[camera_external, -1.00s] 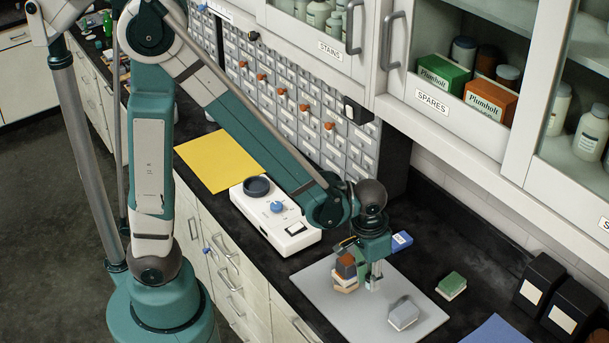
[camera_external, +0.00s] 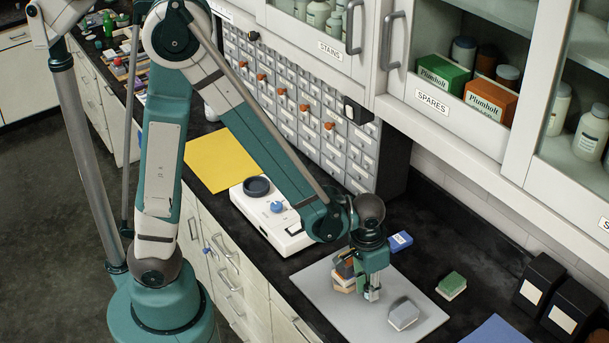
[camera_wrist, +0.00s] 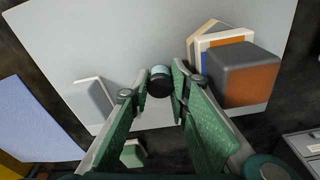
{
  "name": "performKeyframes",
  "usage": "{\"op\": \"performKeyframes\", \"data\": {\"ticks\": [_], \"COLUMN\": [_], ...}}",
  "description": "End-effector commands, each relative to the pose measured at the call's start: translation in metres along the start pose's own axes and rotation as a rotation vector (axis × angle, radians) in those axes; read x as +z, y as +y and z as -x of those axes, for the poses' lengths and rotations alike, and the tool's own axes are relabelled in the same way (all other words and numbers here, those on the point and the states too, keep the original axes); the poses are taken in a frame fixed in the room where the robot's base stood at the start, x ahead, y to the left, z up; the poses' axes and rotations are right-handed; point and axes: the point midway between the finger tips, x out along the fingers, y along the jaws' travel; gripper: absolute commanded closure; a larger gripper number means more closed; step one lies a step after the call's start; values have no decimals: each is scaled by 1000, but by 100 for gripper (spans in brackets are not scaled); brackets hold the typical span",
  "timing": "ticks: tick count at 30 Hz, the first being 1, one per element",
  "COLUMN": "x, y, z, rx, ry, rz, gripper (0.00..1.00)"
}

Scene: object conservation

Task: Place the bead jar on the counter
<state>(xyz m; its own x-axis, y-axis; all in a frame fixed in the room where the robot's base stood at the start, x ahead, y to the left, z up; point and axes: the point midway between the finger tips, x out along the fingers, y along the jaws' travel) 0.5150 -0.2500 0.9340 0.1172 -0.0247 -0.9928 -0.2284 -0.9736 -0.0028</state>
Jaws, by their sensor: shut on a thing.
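A small round jar with a teal part and a dark part (camera_wrist: 160,82), which I take to be the bead jar, is between my fingertips in the wrist view. My gripper (camera_external: 373,294) is shut on it, over the grey mat (camera_external: 318,284) in the external view. The fingers (camera_wrist: 160,94) hide part of the jar in the wrist view. I cannot tell whether the jar touches the mat. The black counter (camera_external: 448,235) stretches around and beyond the mat.
A stack of blocks (camera_external: 343,278) stands close beside my gripper; it also shows in the wrist view (camera_wrist: 240,75). A grey-white block (camera_external: 403,315) lies on the mat. A green-white block (camera_external: 451,285) and a blue box (camera_external: 400,241) sit on the counter. Bare counter lies around them.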

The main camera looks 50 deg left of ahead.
Motion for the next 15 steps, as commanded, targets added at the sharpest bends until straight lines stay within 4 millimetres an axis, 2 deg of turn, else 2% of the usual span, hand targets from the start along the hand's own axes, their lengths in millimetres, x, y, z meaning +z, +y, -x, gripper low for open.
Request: {"op": "performKeyframes", "data": {"ticks": [15], "x": [1], "y": [0], "z": [-6], "rx": [0], "ry": [0], "rz": [0], "gripper": [95]}}
